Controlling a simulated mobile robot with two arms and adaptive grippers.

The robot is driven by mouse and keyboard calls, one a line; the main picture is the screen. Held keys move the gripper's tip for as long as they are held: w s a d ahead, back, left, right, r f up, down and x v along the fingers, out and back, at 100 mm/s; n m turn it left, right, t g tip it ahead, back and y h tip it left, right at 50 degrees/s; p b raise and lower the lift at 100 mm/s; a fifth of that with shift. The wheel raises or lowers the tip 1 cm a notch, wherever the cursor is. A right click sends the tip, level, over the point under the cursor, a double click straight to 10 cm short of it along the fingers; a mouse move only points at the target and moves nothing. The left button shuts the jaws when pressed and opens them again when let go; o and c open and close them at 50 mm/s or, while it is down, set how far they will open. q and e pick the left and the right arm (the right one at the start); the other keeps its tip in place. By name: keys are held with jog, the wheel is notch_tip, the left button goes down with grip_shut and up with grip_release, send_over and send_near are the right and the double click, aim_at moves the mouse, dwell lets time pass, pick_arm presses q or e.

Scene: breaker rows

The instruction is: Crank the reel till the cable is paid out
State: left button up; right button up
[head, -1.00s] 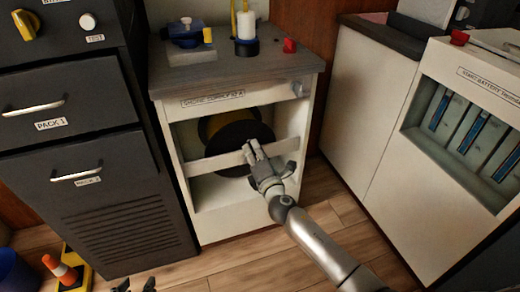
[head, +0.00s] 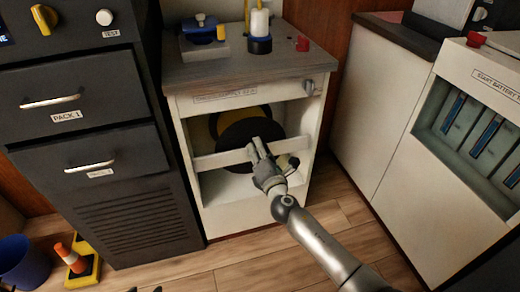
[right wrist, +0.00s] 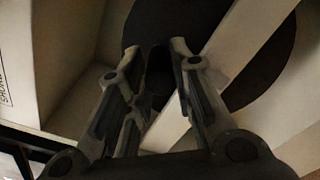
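The cable reel (head: 235,130) sits inside the white cabinet, a dark round disc with yellow cable (head: 262,111) showing behind its edge. My right gripper (head: 257,146) is in front of the disc, at the pale bar across the cabinet's opening. In the right wrist view its fingers (right wrist: 157,70) are close together on a small dark piece, seemingly the crank's handle (right wrist: 158,72). The dark disc (right wrist: 268,70) fills the space behind them. The crank's arm is mostly hidden. Only dark tips of my left gripper (head: 146,290) show at the bottom edge.
The pale bar (head: 222,158) crosses the white cabinet (head: 245,218) just by my right gripper. A dark drawer unit (head: 90,135) stands left, a battery cabinet (head: 440,165) right. An orange cone (head: 70,258) and a blue bin (head: 22,265) are on the floor at lower left.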

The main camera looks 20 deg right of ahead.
jog(key=o, duration=0.3)
jog(key=shift+a, duration=0.2)
jog(key=shift+o, duration=0.2)
jog(key=shift+d, duration=0.15)
jog(key=s, duration=1.2)
jog(key=shift+d, duration=0.2)
